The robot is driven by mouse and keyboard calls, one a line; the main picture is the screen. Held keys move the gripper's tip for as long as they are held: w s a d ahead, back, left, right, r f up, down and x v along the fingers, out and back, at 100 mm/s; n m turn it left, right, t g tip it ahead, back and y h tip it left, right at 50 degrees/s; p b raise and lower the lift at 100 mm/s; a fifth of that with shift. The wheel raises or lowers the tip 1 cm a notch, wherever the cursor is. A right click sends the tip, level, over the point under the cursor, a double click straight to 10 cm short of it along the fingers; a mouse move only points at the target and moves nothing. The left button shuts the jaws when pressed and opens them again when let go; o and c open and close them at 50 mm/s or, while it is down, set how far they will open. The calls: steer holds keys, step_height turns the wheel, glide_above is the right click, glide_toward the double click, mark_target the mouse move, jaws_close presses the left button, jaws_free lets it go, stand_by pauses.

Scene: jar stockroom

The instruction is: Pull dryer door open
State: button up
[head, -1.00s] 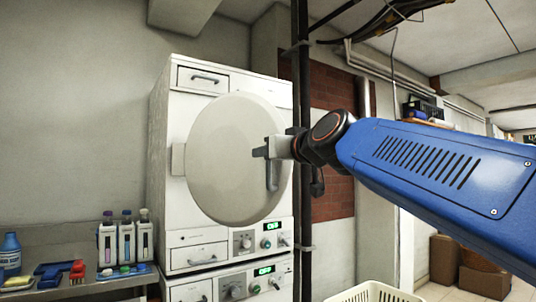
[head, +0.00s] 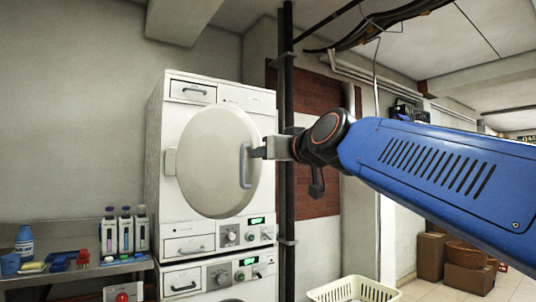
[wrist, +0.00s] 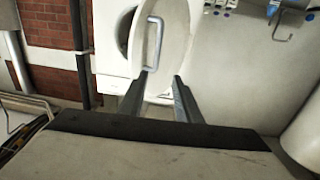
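The dryer door (head: 215,165) is a round, cream-white disc on the upper white dryer (head: 185,130). Its hinge is at the left, and it stands partly open, swung out from the front. A grey bar handle (head: 244,166) is upright on its right side. It also shows in the wrist view (wrist: 153,45). My gripper (head: 258,152) is just right of the handle. In the wrist view my gripper (wrist: 158,80) has its two dark fingers apart, with nothing between them. The handle appears just beyond the tips. Part of the dark drum opening shows beside the door.
A second dryer (head: 215,275) is below. A shelf (head: 75,271) with bottles and small items is at left. A dark vertical pipe (head: 287,215) stands right of the dryer. A cream basket (head: 350,290) is at the bottom, with brown boxes (head: 465,279) at far right.

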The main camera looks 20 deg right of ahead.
steer(key=shift+s, duration=0.25)
